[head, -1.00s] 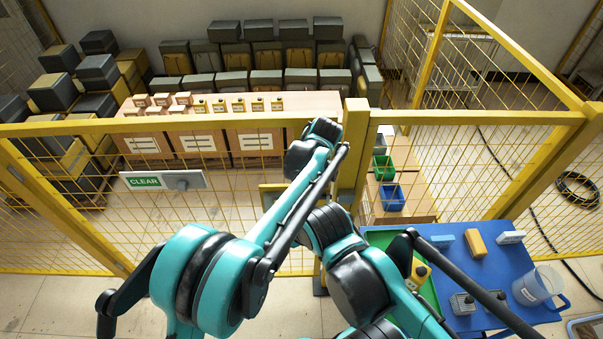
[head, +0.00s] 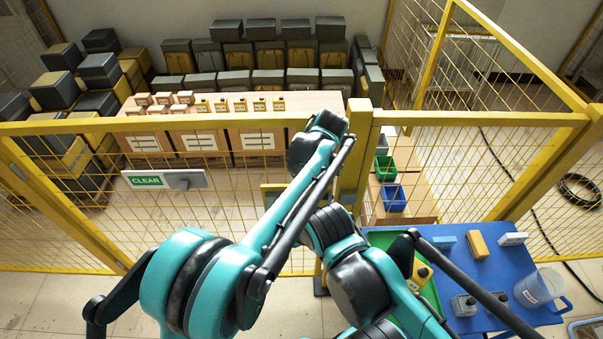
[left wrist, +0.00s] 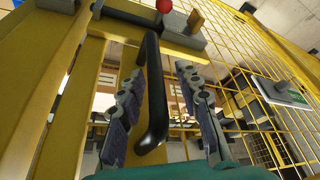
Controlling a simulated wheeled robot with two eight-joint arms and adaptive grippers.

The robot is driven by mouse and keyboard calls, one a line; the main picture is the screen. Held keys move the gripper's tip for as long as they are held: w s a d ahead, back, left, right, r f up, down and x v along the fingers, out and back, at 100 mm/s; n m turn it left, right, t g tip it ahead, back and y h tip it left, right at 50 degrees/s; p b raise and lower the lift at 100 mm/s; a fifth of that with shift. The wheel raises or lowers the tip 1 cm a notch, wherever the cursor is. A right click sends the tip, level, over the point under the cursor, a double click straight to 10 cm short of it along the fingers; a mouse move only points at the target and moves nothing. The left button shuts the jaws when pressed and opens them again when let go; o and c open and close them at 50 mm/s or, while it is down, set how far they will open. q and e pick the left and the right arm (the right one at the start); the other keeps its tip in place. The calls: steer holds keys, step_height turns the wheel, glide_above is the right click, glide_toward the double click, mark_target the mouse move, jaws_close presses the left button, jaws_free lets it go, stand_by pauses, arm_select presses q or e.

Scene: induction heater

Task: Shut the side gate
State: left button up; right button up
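The yellow mesh side gate (head: 230,122) appears to be the panel on the left in the head view, beside a thick yellow post (head: 358,150). I cannot tell whether it is fully closed. In the left wrist view a black bar handle (left wrist: 154,90) stands on a yellow frame, below a grey latch box (left wrist: 165,37) with a red knob. My left gripper (left wrist: 161,78) is open, its two fingers on either side of the handle, with gaps visible. In the head view my arm hides the left gripper and handle. My right gripper is not in view.
A grey bar with a green CLEAR sign (head: 146,181) hangs on the mesh. A blue table (head: 480,270) with small parts and a clear bucket (head: 538,287) stands at the right. Boxes are stacked behind the fence. Floor is clear at lower left.

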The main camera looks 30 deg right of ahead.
arm_select(q)
steer(key=v, duration=0.9)
steer(key=shift+a, duration=0.1)
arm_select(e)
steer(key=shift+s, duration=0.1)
